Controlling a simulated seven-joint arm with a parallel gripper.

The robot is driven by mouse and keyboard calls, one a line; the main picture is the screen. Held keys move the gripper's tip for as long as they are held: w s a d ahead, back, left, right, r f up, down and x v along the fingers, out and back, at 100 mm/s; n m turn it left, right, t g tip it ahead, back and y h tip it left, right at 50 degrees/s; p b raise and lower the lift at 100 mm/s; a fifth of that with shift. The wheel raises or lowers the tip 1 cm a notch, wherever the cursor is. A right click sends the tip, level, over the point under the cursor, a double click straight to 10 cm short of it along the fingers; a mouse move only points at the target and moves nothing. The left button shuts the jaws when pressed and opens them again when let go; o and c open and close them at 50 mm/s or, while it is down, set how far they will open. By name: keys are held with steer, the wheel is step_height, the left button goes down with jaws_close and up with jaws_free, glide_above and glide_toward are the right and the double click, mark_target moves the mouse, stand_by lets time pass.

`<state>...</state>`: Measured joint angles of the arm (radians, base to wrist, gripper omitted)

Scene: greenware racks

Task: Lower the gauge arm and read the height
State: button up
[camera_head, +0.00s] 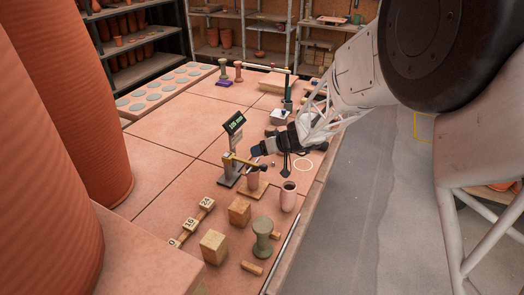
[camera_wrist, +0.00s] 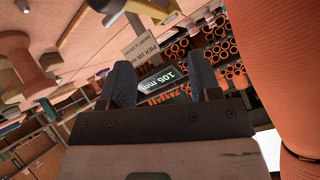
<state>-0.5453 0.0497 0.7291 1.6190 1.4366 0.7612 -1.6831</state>
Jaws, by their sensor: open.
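I cannot tell whether the arm touches the piece. The gauge's dark display (camera_head: 234,123) shows green-white digits; in the wrist view the display (camera_wrist: 163,77) reads 105 mm. Part of the yellow arm (camera_wrist: 152,10) shows at the top there. My gripper (camera_head: 270,157) is open and empty, close to the right of the gauge. In the wrist view its fingers (camera_wrist: 164,78) stand apart with the display visible beyond them.
A second pink cylinder (camera_head: 288,197) stands right of the board. Wooden blocks (camera_head: 213,247), a green spool-shaped piece (camera_head: 262,238) and numbered tiles (camera_head: 189,225) lie in front. Large terracotta pots stand at left. A small printed sign (camera_wrist: 143,48) shows in the wrist view.

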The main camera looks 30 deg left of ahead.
steer(key=v, duration=0.7)
steer(key=shift+d, duration=0.3)
steer(key=shift+r, duration=0.15)
steer(key=s+d+r+m+h, duration=0.15)
steer(key=s+d+r, duration=0.3)
steer(key=d, duration=0.45)
steer(key=s+d+r+m+t+h, duration=0.1)
steer(key=s+d+r+m, duration=0.1)
steer(key=s+d+r, duration=0.45)
steer(key=s+d+r+m+h, duration=0.2)
steer(key=d+r, duration=0.1)
steer(key=d, duration=0.8)
steer(key=s+d+r+m+t+h, duration=0.1)
steer(key=s+d+m+h, duration=0.5)
steer(key=s+d, duration=1.4)
steer(key=shift+s+d+r+m+t, duration=0.3)
steer(key=shift+s+d+r+m, duration=0.1)
steer(key=shift+s+m, duration=0.3)
stand_by(1.5)
